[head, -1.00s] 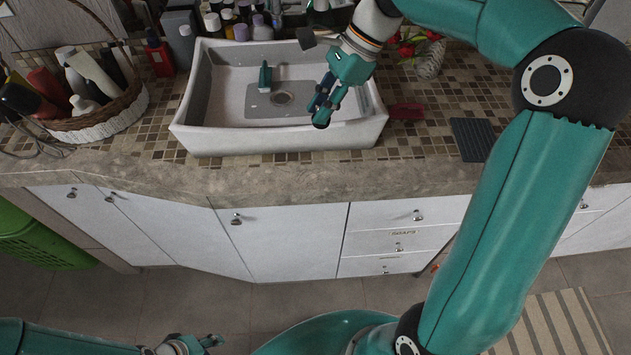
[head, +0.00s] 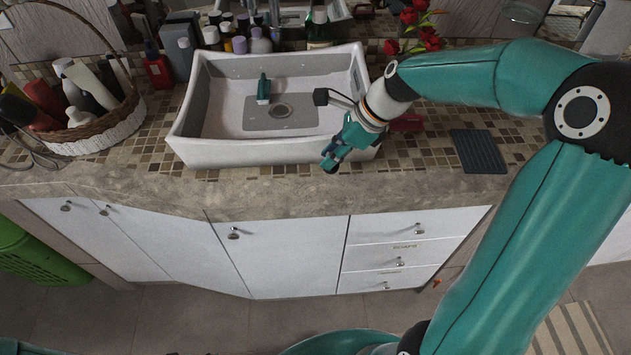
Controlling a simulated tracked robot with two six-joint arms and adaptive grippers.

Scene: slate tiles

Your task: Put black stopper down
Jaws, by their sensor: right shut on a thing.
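My right gripper (head: 334,160) is at the front right of the white sink (head: 215,152), by its front rim and above the counter edge. It points down and to the left, with its fingers shut on a small dark thing, which I take to be the black stopper; the fingers mostly hide it. I cannot tell whether it touches anything below. The sink's drain (head: 281,110) is uncovered, in a grey patch of the basin floor. My left gripper is out of view.
A teal-and-dark object (head: 263,89) lies in the sink. A wicker basket (head: 105,130) of bottles stands at the left, with more bottles behind the sink. A dark ribbed mat (head: 478,151) and a red item (head: 407,123) lie right. Tiled counter between them is clear.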

